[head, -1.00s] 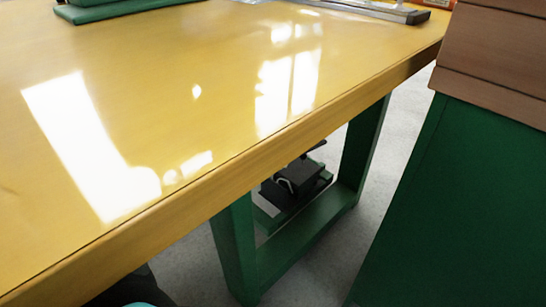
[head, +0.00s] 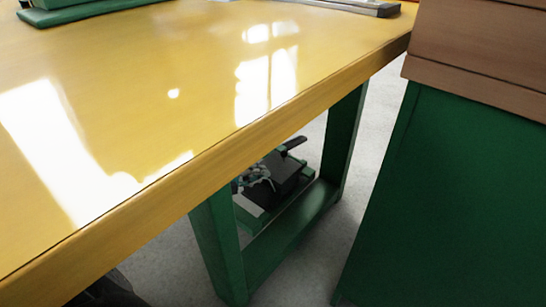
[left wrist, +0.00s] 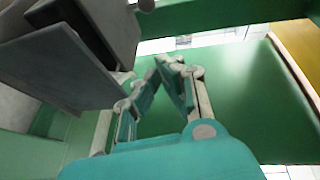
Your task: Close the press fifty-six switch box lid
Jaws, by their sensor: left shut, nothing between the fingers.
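My left gripper (left wrist: 170,64) shows in the left wrist view with its teal body at the bottom and its fingertips together, holding nothing. A grey box-like part with a flat plate and a dark recess (left wrist: 82,28) is close by at the upper left of that view, apart from the fingertips. I cannot tell whether it is the switch box or its lid. No switch box can be made out in the head view. A dark part of my arm shows at the bottom left of the head view. My right gripper is not in view.
A glossy yellow workbench (head: 150,60) with green legs fills the left of the head view. A dark machine on a green base (head: 275,180) sits beyond its leg. A green cabinet with a brown wooden top (head: 460,190) stands close at the right. Grey floor shows between.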

